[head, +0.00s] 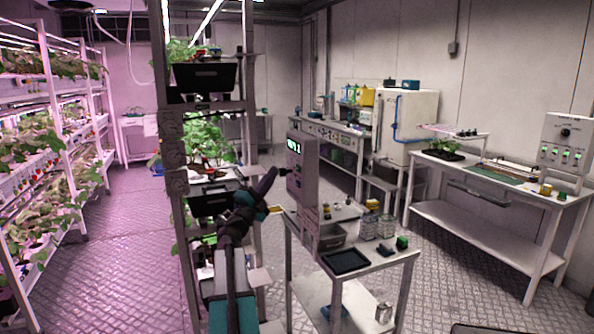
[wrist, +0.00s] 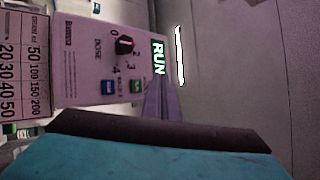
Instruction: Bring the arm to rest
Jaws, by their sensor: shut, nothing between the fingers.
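My gripper (head: 271,173) is in front of the grey control box (head: 302,180) on the small cart, beside the plant rack. In the wrist view, the thin fingers of my gripper (wrist: 158,88) are together and empty. They point at the box face, just below its green RUN display (wrist: 158,58). I cannot tell whether the tips touch the face. A black dose knob (wrist: 124,45), a blue button (wrist: 108,87) and a green button (wrist: 137,87) sit left of the fingers. My arm is raised and bent.
The cart (head: 408,262) holds a black tray (head: 346,261) and small jars. A plant rack (head: 250,100) stands close left of my arm. Benches (head: 480,215) line the right wall. Open floor (head: 120,230) lies left, and more lies right of the cart.

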